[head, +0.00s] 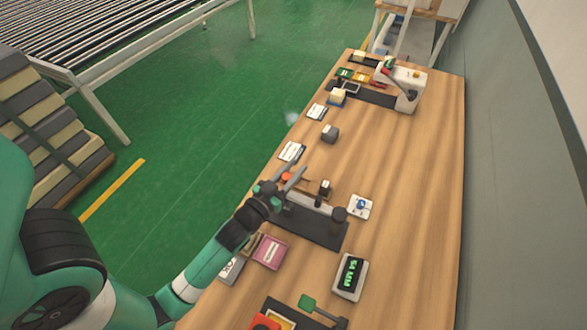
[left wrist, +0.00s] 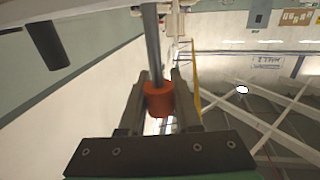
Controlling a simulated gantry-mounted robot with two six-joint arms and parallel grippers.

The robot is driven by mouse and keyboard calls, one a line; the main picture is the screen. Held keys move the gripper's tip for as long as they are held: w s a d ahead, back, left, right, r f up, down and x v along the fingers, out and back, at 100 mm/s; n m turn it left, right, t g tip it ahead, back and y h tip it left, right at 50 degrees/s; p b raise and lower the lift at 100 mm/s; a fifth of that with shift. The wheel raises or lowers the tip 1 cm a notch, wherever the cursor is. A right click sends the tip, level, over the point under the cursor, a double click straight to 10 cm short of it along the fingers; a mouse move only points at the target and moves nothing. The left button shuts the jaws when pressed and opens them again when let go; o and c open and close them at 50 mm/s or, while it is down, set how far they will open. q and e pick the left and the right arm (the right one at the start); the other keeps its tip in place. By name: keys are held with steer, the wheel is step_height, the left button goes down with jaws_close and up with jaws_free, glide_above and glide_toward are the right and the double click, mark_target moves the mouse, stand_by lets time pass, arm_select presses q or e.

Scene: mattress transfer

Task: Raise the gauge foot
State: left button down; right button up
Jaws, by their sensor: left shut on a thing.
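The gauge stands mid-bench, with a dark base plate (head: 322,231), a grey beam (head: 309,201) and a dark round knob (head: 338,214). An orange cylinder (head: 287,177) shows at its left end; in the left wrist view this orange cylinder (left wrist: 158,99) sits on a steel rod (left wrist: 152,45). My left gripper (head: 288,179) reaches in from the lower left and is shut on the orange cylinder, one finger on each side. A small dark block with a pale top (head: 325,187) is beside the gauge. The foot's underside is hidden. My right gripper is not in view.
A display reading "54 MM" (head: 350,277) lies nearer on the bench (head: 400,200). A pink card box (head: 270,251), a white pad with a blue knob (head: 361,206) and a grey block (head: 329,133) lie around. A white press (head: 405,88) stands farther back. The bench's right side is clear.

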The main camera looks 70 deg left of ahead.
arm_select(q)
step_height(320, 180, up, 3)
steer(key=p, duration=0.3)
steer(key=shift+d+r, duration=0.1)
steer(key=shift+r, duration=0.1)
steer(key=c, duration=0.7)
jaws_free()
steer(key=shift+o, duration=0.5)
steer(key=shift+s+f, duration=0.1)
